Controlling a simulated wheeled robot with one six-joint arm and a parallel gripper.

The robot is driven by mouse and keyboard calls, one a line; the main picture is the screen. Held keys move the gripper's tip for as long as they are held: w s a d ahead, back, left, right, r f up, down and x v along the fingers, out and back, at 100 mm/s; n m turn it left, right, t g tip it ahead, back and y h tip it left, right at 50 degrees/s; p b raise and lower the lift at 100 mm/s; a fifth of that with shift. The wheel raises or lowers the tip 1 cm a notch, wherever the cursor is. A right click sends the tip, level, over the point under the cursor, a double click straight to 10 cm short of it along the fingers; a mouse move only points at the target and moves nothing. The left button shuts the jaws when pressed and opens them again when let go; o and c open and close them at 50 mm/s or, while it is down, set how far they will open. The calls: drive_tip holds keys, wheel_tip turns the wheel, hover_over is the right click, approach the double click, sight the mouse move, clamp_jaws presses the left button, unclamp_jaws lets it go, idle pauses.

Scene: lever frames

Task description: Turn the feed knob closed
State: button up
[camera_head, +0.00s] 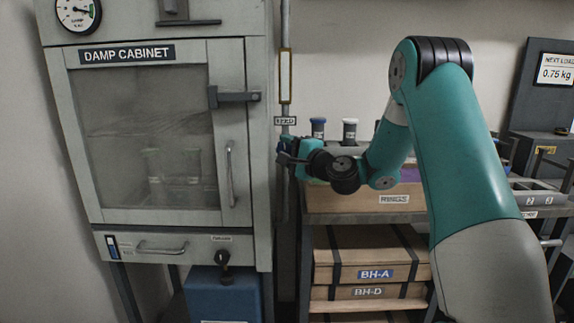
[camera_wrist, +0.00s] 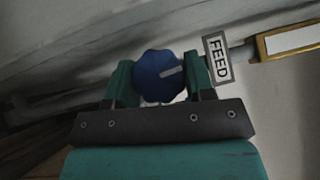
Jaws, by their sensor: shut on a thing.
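The feed knob (camera_wrist: 158,76) is a blue, scalloped round knob with a light pointer mark, seen in the wrist view. Its mark points to the right, toward the label, tilted slightly up. My gripper (camera_wrist: 160,84) has one teal finger on each side of the knob and is shut on it. The FEED label (camera_wrist: 218,60) is just right of the knob in the wrist view. In the head view my gripper (camera_head: 287,150) is at the vertical pipe, just below the FEED label (camera_head: 285,121); there the knob is mostly hidden by my gripper.
The damp cabinet (camera_head: 150,130) stands left of the pipe, its door shut. A brass-framed sight tube (camera_head: 286,76) is above the label. Two capped jars (camera_head: 349,131) stand behind my arm. A shelf with wooden boxes (camera_head: 370,255) is below it.

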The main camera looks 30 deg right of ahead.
drive_tip(key=shift+f+m+t+b, duration=0.25)
drive_tip(key=shift+m+t+b, duration=0.2)
drive_tip(key=shift+b, duration=0.25)
drive_tip(key=shift+r+m, duration=0.2)
drive_tip(key=shift+m, duration=0.05)
drive_tip(key=o, duration=0.9)
drive_tip(key=shift+s+d+f, duration=0.15)
drive_tip(key=shift+s+f, duration=0.05)
drive_tip(key=shift+s, duration=0.25)
drive_tip(key=shift+b+v, duration=8.25)
drive_tip(key=shift+b, duration=0.7)
